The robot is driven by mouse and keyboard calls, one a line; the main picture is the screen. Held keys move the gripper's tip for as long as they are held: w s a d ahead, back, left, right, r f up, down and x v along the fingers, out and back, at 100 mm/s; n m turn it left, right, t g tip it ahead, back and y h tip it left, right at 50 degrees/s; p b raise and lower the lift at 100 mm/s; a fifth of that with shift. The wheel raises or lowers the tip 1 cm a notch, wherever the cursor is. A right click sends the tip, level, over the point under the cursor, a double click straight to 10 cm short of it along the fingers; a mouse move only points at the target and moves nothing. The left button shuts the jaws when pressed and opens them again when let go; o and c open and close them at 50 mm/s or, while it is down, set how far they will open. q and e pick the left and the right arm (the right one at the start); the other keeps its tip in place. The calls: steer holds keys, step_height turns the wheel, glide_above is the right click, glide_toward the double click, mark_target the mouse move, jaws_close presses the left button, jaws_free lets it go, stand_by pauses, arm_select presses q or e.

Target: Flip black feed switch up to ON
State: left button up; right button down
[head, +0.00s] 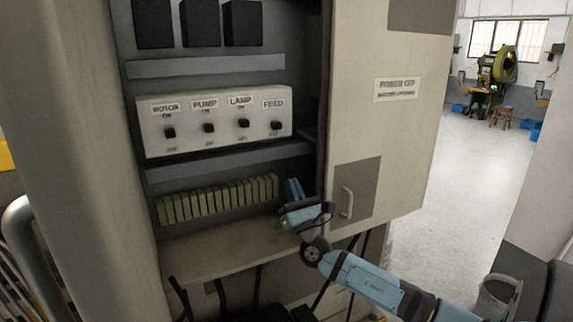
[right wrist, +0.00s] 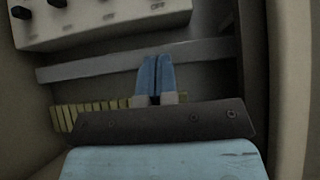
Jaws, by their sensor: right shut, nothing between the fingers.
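The black feed switch (head: 276,125) is the rightmost of several black toggles on a pale switch panel (head: 217,140) inside the open cabinet, under the FEED label (head: 273,104). It sits low on its plate, near the lower marking. My right gripper (head: 293,187) is below and slightly right of the feed switch, apart from it, with its blue fingers shut and empty. In the right wrist view the shut fingers (right wrist: 155,77) point toward the grey rail under the switch panel (right wrist: 110,38). My left gripper is not in view.
A grey rail (head: 230,160) and a row of yellow-green terminal blocks (head: 215,202) lie below the panel. The cabinet door (head: 393,135) with a handle (head: 347,203) stands open on the right. Black boxes (head: 200,25) are above. Open floor lies farther right.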

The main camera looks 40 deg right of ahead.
mark_target(279, 126)
steer(key=p+x, duration=0.2)
steer(key=x, duration=0.7)
steer(key=shift+s+a+r+p, duration=0.1)
steer(key=shift+r+p, duration=0.05)
steer(key=shift+p, duration=0.25)
step_height(279, 126, up, 4)
steer(key=shift+f+p, duration=0.1)
steer(key=shift+p, duration=0.85)
steer(key=shift+r, duration=1.15)
